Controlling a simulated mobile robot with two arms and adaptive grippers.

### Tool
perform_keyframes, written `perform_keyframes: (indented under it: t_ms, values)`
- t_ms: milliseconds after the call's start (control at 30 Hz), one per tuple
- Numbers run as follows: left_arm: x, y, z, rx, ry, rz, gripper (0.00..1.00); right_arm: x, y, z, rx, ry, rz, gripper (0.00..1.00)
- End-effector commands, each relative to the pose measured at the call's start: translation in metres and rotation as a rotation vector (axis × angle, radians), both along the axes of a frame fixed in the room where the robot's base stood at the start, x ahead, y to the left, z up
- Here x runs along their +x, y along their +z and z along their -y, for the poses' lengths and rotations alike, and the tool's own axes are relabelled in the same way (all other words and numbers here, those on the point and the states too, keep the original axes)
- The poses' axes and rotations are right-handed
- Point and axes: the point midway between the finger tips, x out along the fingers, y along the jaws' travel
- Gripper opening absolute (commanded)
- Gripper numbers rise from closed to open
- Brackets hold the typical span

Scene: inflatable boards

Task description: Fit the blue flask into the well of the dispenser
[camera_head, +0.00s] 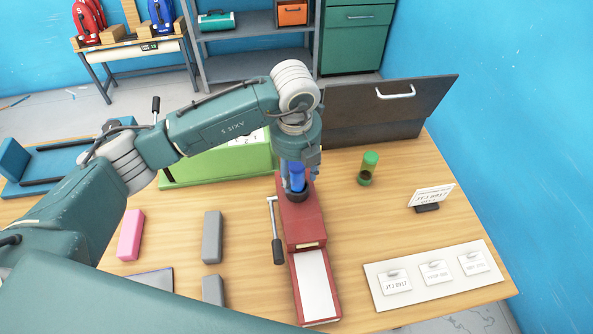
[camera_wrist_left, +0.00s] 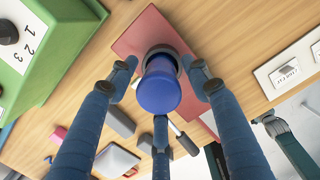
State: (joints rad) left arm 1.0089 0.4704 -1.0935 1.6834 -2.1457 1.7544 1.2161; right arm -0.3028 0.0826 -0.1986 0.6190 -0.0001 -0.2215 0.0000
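The blue flask (camera_wrist_left: 160,92) stands upright at the dark round well (camera_head: 297,195) of the red dispenser (camera_head: 303,222). Its lower end is inside the well's rim; how deep it sits is hidden. My left gripper (camera_head: 297,176) points down over the well, with its fingers spread around the flask. In the left wrist view the fingertips (camera_wrist_left: 160,80) of this gripper stand around the flask, with small gaps visible beside it. A teal part with a dark tip (camera_wrist_left: 285,140) at that view's right may belong to my right arm; its gripper state is unclear.
A lever with a dark handle (camera_head: 278,250) stands at the dispenser's left side. A green cylinder (camera_head: 368,168) stands to the right. A card plate (camera_head: 430,296) lies at front right. Pink (camera_head: 130,235) and grey blocks (camera_head: 212,236) lie left. A green box (camera_head: 205,172) stands behind.

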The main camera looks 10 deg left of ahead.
Motion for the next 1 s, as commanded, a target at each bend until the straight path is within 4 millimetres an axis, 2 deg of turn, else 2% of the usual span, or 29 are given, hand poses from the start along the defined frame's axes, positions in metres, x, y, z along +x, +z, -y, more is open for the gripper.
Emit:
perform_keyframes:
  t_ms: [367,433,567,800,1000]
  values:
    - [0.0,0.006,0.0,0.0,0.001,0.0,0.54,0.002,0.007,0.0,0.001,0.0,0.004,0.52]
    - [0.0,0.01,0.0,0.0,0.0,0.004,0.54,0.003,-0.002,-0.001,0.001,0.0,0.005,0.52]
    - [-0.001,0.033,0.001,-0.002,-0.001,0.006,0.54,0.004,-0.014,-0.001,0.001,0.0,0.006,0.52]
    - [-0.007,0.085,0.001,-0.002,0.0,0.005,0.54,0.004,-0.034,-0.004,0.005,-0.001,0.006,0.52]
    - [-0.01,0.115,0.001,0.0,0.001,0.003,0.54,0.004,-0.039,-0.005,0.007,0.0,0.007,0.52]
